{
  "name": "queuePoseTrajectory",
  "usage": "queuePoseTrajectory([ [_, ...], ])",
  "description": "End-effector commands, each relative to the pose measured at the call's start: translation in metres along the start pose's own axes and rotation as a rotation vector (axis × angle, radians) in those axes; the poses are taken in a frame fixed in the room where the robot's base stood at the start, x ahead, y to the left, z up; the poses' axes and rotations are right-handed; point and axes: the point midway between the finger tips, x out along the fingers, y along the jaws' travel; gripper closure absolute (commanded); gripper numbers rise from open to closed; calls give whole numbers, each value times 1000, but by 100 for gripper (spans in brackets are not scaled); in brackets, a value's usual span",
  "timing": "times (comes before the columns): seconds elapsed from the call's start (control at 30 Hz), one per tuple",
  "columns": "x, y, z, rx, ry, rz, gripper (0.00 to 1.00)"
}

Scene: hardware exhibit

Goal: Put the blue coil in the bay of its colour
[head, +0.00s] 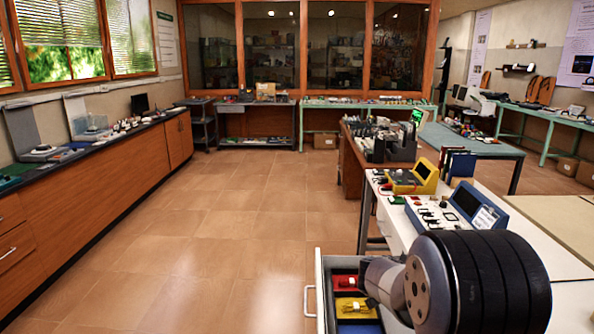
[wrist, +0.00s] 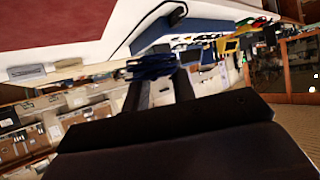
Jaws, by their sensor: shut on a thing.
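In the wrist view my gripper (wrist: 160,88) has its two dark fingers close together, shut on a dark blue thing (wrist: 150,66), which I take to be the blue coil. It is blurred and its shape is unclear. In the head view the gripper and the coil are hidden. An open drawer (head: 320,290) at the lower middle has coloured bays. The red bay (head: 337,281) and the yellow bay (head: 343,306) each hold a small part. The blue bay (head: 357,329) is cut by the bottom edge, and only a strip shows.
The white worktop (head: 395,227) above the drawer carries a yellow meter (head: 415,178) and a blue-framed device (head: 462,205). My arm covers the drawer's right side. A long wooden counter (head: 95,185) runs along the left. The tiled floor (head: 200,240) between is clear.

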Motion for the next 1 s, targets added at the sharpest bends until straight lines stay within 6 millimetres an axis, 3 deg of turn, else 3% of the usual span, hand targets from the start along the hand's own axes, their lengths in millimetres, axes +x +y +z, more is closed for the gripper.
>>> queuePoseTrajectory([
  [0.03,-22,-19,6,-50,-3,-83,97],
  [0.2,-62,-54,40,-154,-3,-273,97],
  [0.5,-116,-80,84,-267,-2,-482,97],
  [0.7,-134,-84,100,-302,1,-549,97],
  [1.0,-137,-86,104,-310,0,-565,97],
])
